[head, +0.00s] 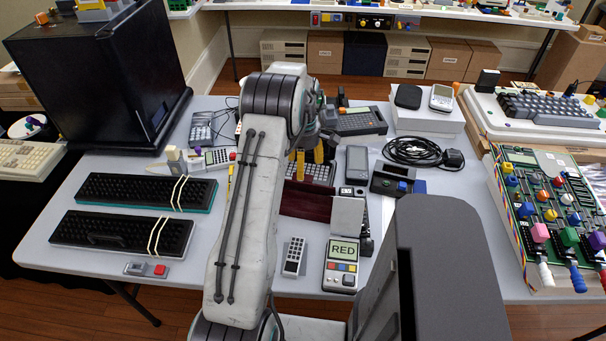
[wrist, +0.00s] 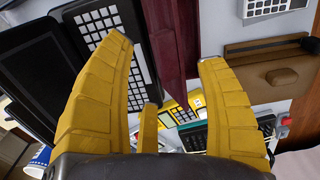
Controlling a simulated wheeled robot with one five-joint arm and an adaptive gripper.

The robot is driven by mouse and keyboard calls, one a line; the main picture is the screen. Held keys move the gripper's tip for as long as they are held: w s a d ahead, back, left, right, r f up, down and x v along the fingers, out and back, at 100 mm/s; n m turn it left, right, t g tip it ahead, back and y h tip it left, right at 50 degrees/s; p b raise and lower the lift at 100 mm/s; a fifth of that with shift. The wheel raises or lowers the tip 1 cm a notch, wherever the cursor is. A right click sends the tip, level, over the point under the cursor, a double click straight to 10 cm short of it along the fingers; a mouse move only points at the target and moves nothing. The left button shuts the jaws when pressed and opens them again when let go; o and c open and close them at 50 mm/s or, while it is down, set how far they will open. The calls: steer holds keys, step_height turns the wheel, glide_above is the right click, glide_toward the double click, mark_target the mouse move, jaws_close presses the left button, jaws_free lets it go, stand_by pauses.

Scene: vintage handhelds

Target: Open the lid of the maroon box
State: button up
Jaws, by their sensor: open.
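The maroon box (head: 305,203) stands on the grey table near the middle, behind my arm in the head view. Its left part is hidden by my arm, and I cannot tell how its lid stands. In the wrist view the maroon box (wrist: 170,35) shows as a dark red strip at the top, between my fingertips. My gripper (head: 309,160) has yellow fingers and is above and just behind the box in the head view. In the wrist view my gripper (wrist: 168,52) is open, its fingers spread wide with nothing held. I cannot tell whether it touches the box.
A dark handheld (head: 356,163), a clock-like device (head: 393,179) and a coiled black cable (head: 415,151) lie right. Two black keyboards (head: 140,192) lie left.

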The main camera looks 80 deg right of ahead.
mark_target(304, 182)
steer(key=shift+f+p, duration=0.3)
steer(key=shift+f, duration=2.15)
steer(key=shift+c, duration=0.4)
steer(key=c, duration=0.9)
steer(key=shift+c, duration=0.2)
